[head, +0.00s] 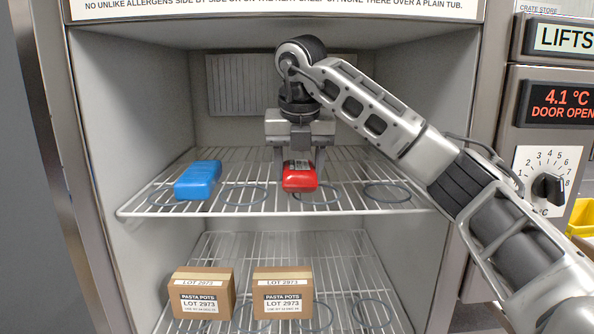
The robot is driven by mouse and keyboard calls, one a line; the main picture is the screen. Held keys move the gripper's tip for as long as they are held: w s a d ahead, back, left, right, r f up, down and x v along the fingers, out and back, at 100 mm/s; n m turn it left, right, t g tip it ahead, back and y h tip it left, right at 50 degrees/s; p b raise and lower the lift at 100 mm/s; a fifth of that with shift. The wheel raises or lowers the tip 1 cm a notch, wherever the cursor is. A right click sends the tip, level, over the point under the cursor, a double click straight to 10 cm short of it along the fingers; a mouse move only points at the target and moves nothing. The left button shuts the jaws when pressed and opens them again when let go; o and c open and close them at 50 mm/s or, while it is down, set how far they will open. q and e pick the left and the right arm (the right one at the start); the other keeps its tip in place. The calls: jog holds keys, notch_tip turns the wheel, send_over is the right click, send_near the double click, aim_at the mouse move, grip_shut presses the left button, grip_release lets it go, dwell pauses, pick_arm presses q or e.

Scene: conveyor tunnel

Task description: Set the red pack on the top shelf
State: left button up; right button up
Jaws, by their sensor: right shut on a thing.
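The red pack (300,179) is between the fingers of my right gripper (300,168), which is shut on it. The pack is at the front half of the top wire shelf (340,208), over or on the third ring from the left; I cannot tell whether it touches the wires. The right arm reaches in from the right, and the gripper points down. My left gripper is out of view.
A blue pack (198,180) lies at the top shelf's left. Two cardboard boxes (201,295) stand on the lower shelf. The second (283,293) and fourth rings look empty. Cabinet walls (130,130) bound both sides; a dial panel (546,183) stands right.

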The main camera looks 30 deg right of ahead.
jog(key=shift+w+a+f, duration=0.1)
jog(key=shift+w+f, duration=0.05)
jog(key=shift+f, duration=0.6)
jog(key=o, duration=1.2)
jog(key=shift+f, duration=0.15)
